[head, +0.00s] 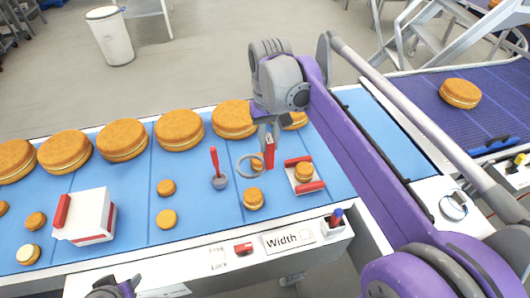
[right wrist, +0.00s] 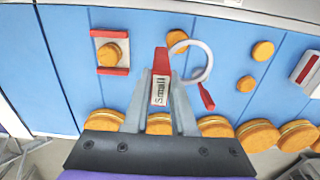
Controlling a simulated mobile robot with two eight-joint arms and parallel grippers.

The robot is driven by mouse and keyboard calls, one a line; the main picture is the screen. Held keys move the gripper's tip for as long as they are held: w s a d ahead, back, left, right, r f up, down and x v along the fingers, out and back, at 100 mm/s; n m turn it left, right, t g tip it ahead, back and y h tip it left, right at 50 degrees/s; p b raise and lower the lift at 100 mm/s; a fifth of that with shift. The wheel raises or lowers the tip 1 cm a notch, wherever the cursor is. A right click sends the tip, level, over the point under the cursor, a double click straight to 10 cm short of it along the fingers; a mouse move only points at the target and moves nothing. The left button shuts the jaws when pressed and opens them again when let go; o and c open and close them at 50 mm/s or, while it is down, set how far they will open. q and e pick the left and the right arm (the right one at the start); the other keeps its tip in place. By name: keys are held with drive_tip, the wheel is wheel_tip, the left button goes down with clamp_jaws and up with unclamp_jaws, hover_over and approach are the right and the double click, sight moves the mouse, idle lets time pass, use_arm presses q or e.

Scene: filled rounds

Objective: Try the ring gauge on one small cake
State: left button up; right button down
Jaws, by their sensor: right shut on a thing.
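My right gripper (head: 269,140) points down over the blue belt, shut on the red handle of the ring gauge. In the right wrist view the handle (right wrist: 160,78) reads "Small" and stands between the fingers. The pale ring (head: 239,168) sticks out to the left of the fingers; it also shows in the right wrist view (right wrist: 211,66). A small orange cake (head: 254,201) lies just in front of the ring. Another bit of orange shows through the ring; I cannot tell the ring's height over the belt.
A white tray with red sides (head: 304,187) holds a small cake (head: 304,171). A red-handled tool (head: 214,160) stands left of the ring. Large cakes (head: 179,130) line the back. A white box (head: 92,212) and more small cakes (head: 166,219) are at left. A "Width" sign (head: 288,240) is in front.

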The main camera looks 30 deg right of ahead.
sight(269, 163)
use_arm(q)
drive_tip(key=shift+s+f, duration=0.1)
use_arm(e)
drive_tip(key=shift+f, duration=0.15)
drive_tip(key=shift+s+f+b, duration=0.1)
drive_tip(key=shift+f+b, duration=0.5)
drive_tip(key=shift+f, duration=0.45)
drive_tip(key=shift+f+b, duration=1.3)
drive_tip(key=shift+f, duration=1.6)
use_arm(q)
wheel_tip(269, 163, down, 5)
drive_tip(key=s, duration=0.3)
drive_tip(key=shift+f+g, duration=0.2)
drive_tip(key=shift+g, duration=0.2)
